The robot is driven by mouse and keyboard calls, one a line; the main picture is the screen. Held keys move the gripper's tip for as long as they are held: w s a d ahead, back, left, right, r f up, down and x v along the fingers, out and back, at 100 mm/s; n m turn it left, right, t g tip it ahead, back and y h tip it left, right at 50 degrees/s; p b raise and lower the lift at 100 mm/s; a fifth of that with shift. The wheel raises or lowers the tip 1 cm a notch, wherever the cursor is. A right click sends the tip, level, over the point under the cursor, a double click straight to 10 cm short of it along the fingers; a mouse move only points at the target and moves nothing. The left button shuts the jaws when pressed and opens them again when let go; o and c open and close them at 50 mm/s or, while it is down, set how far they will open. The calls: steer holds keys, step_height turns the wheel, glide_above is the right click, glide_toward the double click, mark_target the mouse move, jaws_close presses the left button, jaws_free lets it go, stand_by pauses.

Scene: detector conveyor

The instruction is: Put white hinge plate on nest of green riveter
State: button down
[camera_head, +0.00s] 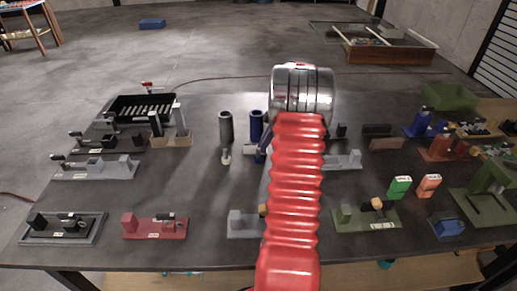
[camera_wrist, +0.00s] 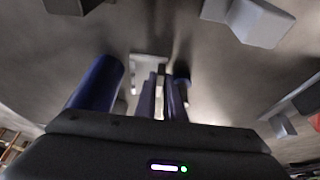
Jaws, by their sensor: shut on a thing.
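My gripper (camera_wrist: 162,85) shows in the wrist view with its two narrow fingers close together. A pale plate-like piece (camera_wrist: 148,61) shows at the fingertips; it looks like the white hinge plate, but it is blurred and partly hidden. In the head view my red arm hides most of the gripper above the middle of the table. A green press-like machine (camera_head: 487,190), which looks like the green riveter, stands at the table's right edge, well to the right of my arm. Its nest is not clear.
A grey cylinder (camera_head: 226,126) and a blue cylinder (camera_head: 257,124) stand just left of my arm; the blue one also shows in the wrist view (camera_wrist: 97,84). A green fixture (camera_head: 350,217), green block (camera_head: 399,187) and orange block (camera_head: 429,185) stand between arm and riveter. A red fixture (camera_head: 155,230) is front left.

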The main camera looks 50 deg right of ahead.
steer(key=shift+r, duration=0.1)
step_height(320, 180, up, 18)
stand_by(0.5)
stand_by(0.5)
steer(key=w+a+f+m+t+h, duration=0.1)
steer(key=w+a+f+m, duration=0.15)
steer(key=w+a, duration=0.65)
steer(key=w+a+f+m, duration=0.25)
steer(key=w+a, duration=0.25)
steer(key=a, duration=0.8)
steer(key=a+f+m+h, duration=0.1)
steer(key=a+f, duration=0.1)
steer(key=a, duration=1.1)
steer(key=a+f+m, duration=0.2)
steer(key=a, duration=1.2)
steer(key=shift+w+a+f+h, duration=0.2)
steer(key=shift+w+a+h, duration=0.1)
steer(key=shift+w+h, duration=0.1)
